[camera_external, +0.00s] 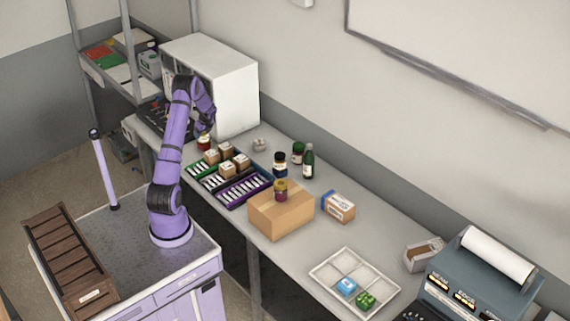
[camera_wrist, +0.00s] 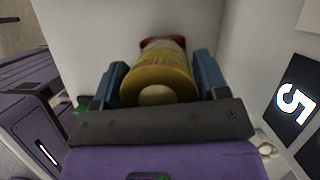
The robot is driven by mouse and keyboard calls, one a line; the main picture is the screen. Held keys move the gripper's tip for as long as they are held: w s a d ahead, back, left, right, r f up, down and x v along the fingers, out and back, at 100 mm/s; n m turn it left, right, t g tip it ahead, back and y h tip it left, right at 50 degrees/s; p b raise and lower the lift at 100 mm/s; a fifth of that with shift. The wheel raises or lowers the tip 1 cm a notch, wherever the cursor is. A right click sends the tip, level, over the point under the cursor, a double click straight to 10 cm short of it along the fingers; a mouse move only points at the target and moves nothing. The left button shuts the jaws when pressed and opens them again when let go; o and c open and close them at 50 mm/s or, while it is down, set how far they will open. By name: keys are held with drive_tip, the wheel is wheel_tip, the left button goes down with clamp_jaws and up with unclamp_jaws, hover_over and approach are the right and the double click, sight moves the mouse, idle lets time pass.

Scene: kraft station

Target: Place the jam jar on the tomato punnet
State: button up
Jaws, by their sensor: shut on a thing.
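My gripper (camera_wrist: 160,85) is shut on a jar (camera_wrist: 155,75). The jar is round, with a yellow near end bearing a pale round spot and red at its far end. It lies between the two blue fingers. Another jar (camera_external: 281,188), dark red and yellow, stands on a cardboard box. I cannot make out a tomato punnet for certain.
The cardboard box (camera_external: 281,216) stands mid-bench. Near my gripper are compartment trays (camera_external: 244,189) with small boxes. Dark bottles (camera_external: 308,161) stand behind the box. A white tray (camera_external: 330,272) holds blue and green packs. The white cabinet (camera_external: 232,95) walls the back left.

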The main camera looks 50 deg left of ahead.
drive_tip(key=shift+f, duration=0.1)
drive_tip(key=o, duration=1.1)
drive_tip(key=v, duration=1.2)
drive_tip(key=shift+w, duration=0.1)
drive_tip(key=shift+d, duration=0.1)
